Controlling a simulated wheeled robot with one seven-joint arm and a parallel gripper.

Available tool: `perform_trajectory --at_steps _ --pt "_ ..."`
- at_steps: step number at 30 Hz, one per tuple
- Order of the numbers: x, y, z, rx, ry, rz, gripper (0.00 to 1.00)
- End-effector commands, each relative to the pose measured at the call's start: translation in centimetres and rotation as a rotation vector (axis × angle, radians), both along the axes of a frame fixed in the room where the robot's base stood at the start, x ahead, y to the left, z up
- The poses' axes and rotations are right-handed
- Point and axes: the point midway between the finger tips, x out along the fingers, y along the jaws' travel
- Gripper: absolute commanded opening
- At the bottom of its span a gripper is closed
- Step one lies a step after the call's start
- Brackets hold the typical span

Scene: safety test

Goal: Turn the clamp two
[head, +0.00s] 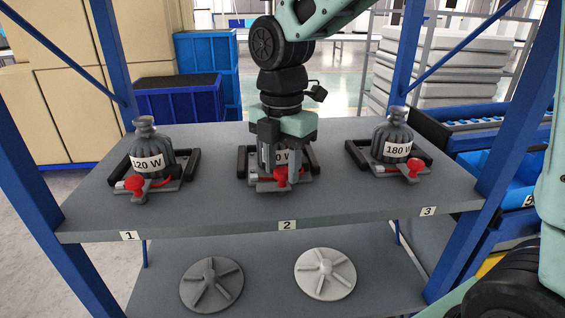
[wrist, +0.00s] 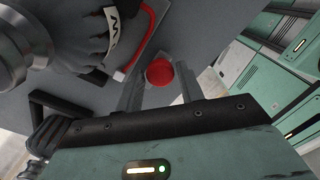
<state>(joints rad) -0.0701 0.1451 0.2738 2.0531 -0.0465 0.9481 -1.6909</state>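Clamp two is at the middle station on the shelf, above the label 2 (head: 287,225). Its red knob (head: 281,176) shows in front of the middle weight, which my arm mostly hides. My gripper (head: 275,170) points down over this clamp. In the wrist view the red knob (wrist: 159,73) lies between the ends of my two fingers (wrist: 160,85), which are spread apart. I cannot tell whether either finger touches the knob. The dark weight (wrist: 75,28) and a red curved strip sit beside it.
A 120 W weight (head: 153,150) with a red-knobbed clamp stands left, and a 180 W one (head: 394,137) stands right. Blue posts (head: 113,50) frame the shelf (head: 210,200). Two finned discs (head: 211,285) lie on the lower shelf. The shelf top between stations is clear.

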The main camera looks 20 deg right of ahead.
Motion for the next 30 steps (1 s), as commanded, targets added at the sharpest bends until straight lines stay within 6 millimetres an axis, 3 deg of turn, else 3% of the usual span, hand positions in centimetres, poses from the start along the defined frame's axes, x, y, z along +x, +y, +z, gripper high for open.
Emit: perform_trajectory --at_steps 11,24,30 --pt "0.0 -0.1 0.3 -0.001 0.000 -0.002 0.52" --pt "0.1 0.0 6.6 0.001 -0.003 0.000 0.52" --pt "0.0 0.0 7.5 0.000 0.000 -0.001 0.52"
